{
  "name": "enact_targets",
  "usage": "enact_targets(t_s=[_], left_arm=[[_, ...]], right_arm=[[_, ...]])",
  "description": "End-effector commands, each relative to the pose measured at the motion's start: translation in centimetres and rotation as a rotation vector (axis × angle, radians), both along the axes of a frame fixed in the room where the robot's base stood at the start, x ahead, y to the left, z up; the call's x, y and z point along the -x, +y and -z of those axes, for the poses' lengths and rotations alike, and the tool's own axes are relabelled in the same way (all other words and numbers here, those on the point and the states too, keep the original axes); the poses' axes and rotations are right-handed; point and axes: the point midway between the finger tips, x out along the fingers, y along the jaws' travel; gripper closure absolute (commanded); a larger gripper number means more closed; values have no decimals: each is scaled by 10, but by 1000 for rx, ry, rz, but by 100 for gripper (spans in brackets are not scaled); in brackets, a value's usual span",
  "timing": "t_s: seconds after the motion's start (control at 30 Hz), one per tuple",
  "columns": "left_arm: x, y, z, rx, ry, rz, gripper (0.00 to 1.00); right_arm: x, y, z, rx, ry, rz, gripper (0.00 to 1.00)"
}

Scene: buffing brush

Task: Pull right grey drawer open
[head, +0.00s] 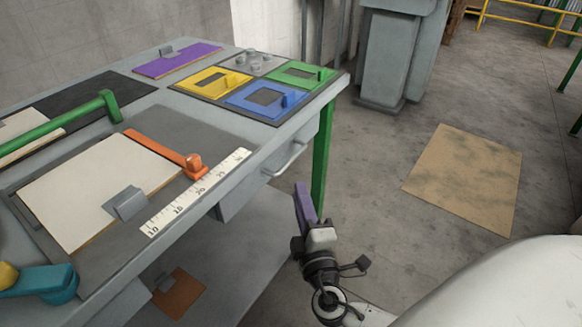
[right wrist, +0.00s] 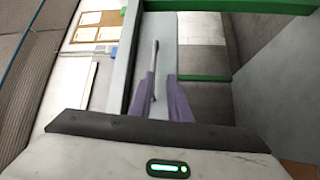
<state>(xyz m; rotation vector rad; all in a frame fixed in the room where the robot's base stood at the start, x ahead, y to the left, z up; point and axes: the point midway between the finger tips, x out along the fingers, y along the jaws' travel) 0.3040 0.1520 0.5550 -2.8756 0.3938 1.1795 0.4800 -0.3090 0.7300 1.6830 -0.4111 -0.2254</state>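The right grey drawer (head: 262,180) is under the workbench's right end and looks shut. Its bar handle (head: 289,160) stands out from the front. My right gripper (head: 303,188), with purple fingers, is just below and right of the handle in the head view. In the right wrist view, the fingers (right wrist: 161,80) are apart with nothing clamped. The handle (right wrist: 154,62) runs from ahead of the fingertips down beside the left finger, on its inner side. I cannot tell whether they touch. My left gripper is not in view.
The workbench (head: 232,160) carries a white ruler (head: 195,192), a cream board (head: 98,190), an orange clamp bar (head: 160,148) and coloured plates (head: 262,97). A green leg (head: 322,160) stands behind my right gripper. The floor to the right is clear around a brown mat (head: 465,177).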

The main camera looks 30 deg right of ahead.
Motion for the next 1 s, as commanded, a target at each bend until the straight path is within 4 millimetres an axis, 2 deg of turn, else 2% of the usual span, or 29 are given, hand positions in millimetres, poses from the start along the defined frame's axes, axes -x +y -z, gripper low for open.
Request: enact_targets(t_s=[0.17, 0.6, 0.8, 1.0], left_arm=[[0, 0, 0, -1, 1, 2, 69], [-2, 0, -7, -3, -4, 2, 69], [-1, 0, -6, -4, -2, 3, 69], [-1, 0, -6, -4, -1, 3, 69]], right_arm=[[-12, -3, -13, 41, -38, -1, 83], [-81, -33, -23, 41, -35, 0, 83], [-95, -39, -23, 39, -32, -2, 83], [-97, -39, -23, 39, -32, -2, 83]])
